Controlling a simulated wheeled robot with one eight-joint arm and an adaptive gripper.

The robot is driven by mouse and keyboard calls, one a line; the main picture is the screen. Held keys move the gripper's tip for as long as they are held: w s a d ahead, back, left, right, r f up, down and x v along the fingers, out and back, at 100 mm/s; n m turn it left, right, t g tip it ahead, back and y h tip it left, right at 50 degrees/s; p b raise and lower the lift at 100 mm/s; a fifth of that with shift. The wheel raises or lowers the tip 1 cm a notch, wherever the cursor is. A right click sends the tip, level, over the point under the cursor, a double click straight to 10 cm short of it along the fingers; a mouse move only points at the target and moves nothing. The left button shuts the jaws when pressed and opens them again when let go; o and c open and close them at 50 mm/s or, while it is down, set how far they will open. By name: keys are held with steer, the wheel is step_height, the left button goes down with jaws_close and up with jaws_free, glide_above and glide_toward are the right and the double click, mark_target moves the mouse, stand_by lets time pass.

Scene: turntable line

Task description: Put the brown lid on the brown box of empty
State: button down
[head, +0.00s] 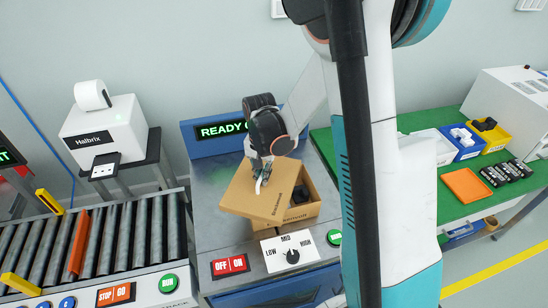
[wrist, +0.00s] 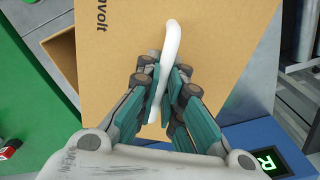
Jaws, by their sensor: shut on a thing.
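The brown lid (head: 245,199) is held tilted over the left part of the brown box (head: 308,210) on the metal table; it does not sit square on the rim. My gripper (head: 261,172) is shut on the lid's white handle. The box's right part is open, with something dark inside. In the wrist view the lid (wrist: 225,50) fills the middle, and the white handle (wrist: 168,50) stands between my gripper's fingers (wrist: 166,85). The box's edge (wrist: 62,58) shows at the left. Whether lid and box touch, I cannot tell.
A roller conveyor (head: 120,240) lies left of the table. A dial panel (head: 290,252) and an OFF/ON switch (head: 230,265) are at the table's front. A READY display (head: 222,130) stands behind. A green bench (head: 450,190) with bins is at right.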

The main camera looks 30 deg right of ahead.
mark_target(280, 176)
steer(key=d+r+m+p, duration=0.1)
steer(key=m, duration=0.2)
steer(key=d+r+m, duration=0.1)
steer(key=d+m, duration=0.1)
steer(key=d+r+m+p, duration=0.1)
steer(key=m, duration=0.2)
steer(key=shift+s+d+m+p, duration=0.1)
steer(key=shift+d+m+p, duration=0.2)
steer(key=shift+p, duration=0.05)
steer(key=m, duration=0.1)
steer(key=d+m, duration=0.1)
steer(key=shift+d+r+m+p, duration=0.2)
steer(key=shift+m+p, duration=0.1)
steer(key=shift+m, duration=0.1)
steer(key=shift+f+b, duration=1.65)
steer(key=shift+f, duration=0.9)
steer(key=shift+f+b, duration=0.5)
steer(key=shift+f, duration=0.1)
steer(key=shift+s+f+b, duration=0.1)
steer(key=shift+b, duration=0.5)
steer(key=shift+f+b, duration=1.55)
steer(key=shift+f, duration=0.1)
steer(key=c, duration=1.7)
jaws_free()
steer(key=shift+o, duration=0.2)
